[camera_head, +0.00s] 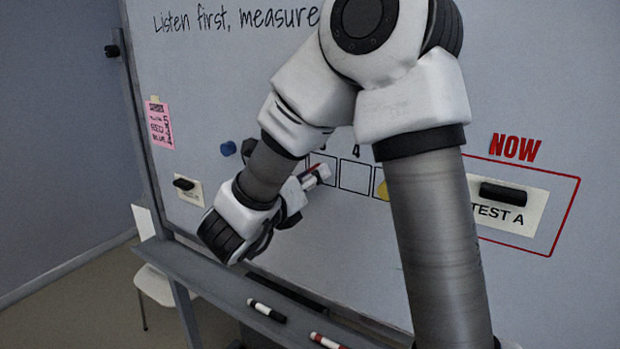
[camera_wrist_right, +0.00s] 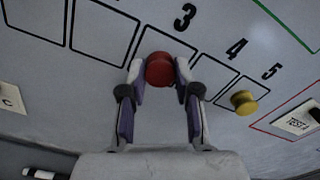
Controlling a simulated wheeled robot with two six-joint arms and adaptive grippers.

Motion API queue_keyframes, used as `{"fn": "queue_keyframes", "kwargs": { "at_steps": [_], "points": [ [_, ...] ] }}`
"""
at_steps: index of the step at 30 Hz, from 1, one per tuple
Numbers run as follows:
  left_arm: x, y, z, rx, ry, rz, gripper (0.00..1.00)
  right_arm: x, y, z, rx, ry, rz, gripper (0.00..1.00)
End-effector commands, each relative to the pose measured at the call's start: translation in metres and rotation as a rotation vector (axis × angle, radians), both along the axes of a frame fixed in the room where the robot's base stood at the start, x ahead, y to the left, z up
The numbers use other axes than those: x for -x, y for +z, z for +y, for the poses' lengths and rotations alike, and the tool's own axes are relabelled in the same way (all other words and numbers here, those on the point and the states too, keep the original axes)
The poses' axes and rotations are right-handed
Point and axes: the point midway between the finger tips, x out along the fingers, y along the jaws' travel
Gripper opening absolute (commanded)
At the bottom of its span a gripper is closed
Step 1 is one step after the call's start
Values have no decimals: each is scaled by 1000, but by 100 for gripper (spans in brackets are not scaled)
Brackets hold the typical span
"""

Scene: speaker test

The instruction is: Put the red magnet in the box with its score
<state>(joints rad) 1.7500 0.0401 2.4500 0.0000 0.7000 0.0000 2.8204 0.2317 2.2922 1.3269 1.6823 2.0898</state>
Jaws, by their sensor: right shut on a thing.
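My right gripper (camera_head: 318,174) reaches down to the whiteboard and is shut on the red magnet (camera_wrist_right: 160,70). In the right wrist view the magnet sits between the two fingertips (camera_wrist_right: 160,76), in front of the box under the number 3 (camera_wrist_right: 178,48). Whether it touches the board cannot be told. In the head view only a sliver of the red magnet (camera_head: 313,168) shows beside the fingers. The box under 4 (camera_head: 355,177) is empty. My right arm hides part of the row of boxes. My left gripper is not in view.
A yellow magnet (camera_wrist_right: 243,102) is on the board near the box under 5. A blue magnet (camera_head: 228,148) and a pink note (camera_head: 160,125) are at the left. A TEST A card (camera_head: 515,200) is in the red NOW frame. Markers (camera_head: 267,311) lie on the ledge below.

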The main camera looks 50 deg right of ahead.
Motion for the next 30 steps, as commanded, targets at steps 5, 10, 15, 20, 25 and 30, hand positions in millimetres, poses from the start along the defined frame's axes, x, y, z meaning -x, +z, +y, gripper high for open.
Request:
{"fn": "queue_keyframes", "kwargs": {
  "at_steps": [5,10,15,20,25,30],
  "points": [
    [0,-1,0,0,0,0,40,0,0,-2,-1,1,-1,7],
    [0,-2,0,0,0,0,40,0,0,-4,-1,0,-1,7],
    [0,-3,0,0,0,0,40,0,0,-6,-1,0,0,7],
    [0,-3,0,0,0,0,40,0,0,-6,0,0,0,7],
    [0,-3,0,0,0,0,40,0,0,-6,0,0,0,61],
    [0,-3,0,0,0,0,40,-1,0,-6,0,0,0,61]
  ]
}}
